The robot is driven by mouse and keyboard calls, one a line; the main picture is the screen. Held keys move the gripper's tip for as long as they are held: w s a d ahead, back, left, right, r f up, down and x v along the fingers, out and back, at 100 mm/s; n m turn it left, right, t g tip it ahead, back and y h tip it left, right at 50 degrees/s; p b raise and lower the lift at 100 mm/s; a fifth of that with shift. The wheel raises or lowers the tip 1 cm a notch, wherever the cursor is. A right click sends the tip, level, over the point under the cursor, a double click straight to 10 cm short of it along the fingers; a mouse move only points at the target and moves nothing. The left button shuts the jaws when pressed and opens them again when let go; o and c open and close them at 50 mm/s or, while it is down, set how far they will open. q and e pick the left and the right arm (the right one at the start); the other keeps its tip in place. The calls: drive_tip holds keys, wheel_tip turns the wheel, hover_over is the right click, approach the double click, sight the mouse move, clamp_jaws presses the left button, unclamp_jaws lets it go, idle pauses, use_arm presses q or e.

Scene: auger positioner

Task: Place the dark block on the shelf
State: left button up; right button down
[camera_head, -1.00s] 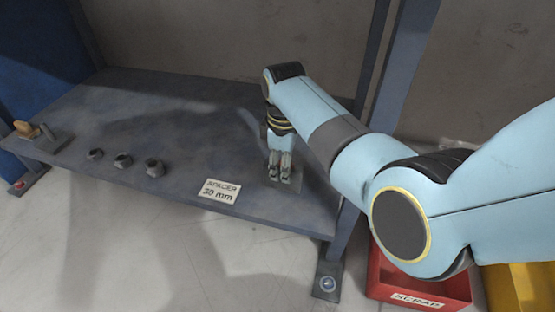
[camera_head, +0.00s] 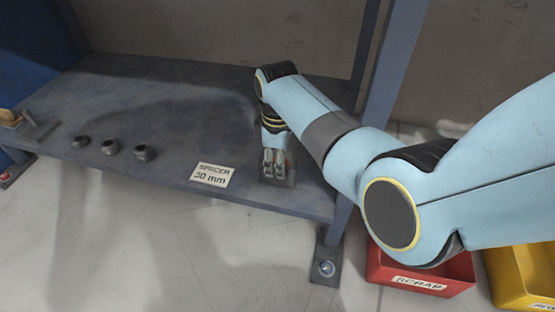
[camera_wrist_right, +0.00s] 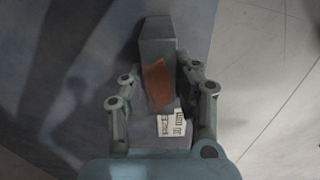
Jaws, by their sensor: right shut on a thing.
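The dark block (camera_head: 290,176) is at the right end of the grey shelf (camera_head: 190,95), near its front edge. My right gripper (camera_head: 274,165) points down and is shut on it. In the right wrist view the dark grey block (camera_wrist_right: 158,35) stands between the fingers of my right gripper (camera_wrist_right: 160,95), with an orange patch on its near face. The block is at or just above the shelf top; I cannot tell whether it touches. My left gripper is not in view.
A "SPACER 30 mm" label (camera_head: 212,175) is on the shelf's front, left of the block. A blue-grey post (camera_head: 372,100) rises at the right. A red scrap bin (camera_head: 415,277) and a yellow bin (camera_head: 515,275) stand on the floor.

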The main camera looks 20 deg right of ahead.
drive_tip(key=shift+w+r, duration=0.1)
drive_tip(key=shift+w, duration=0.05)
drive_tip(key=c, duration=1.5)
unclamp_jaws()
drive_tip(key=shift+f, duration=0.25)
drive_tip(key=o, duration=0.5)
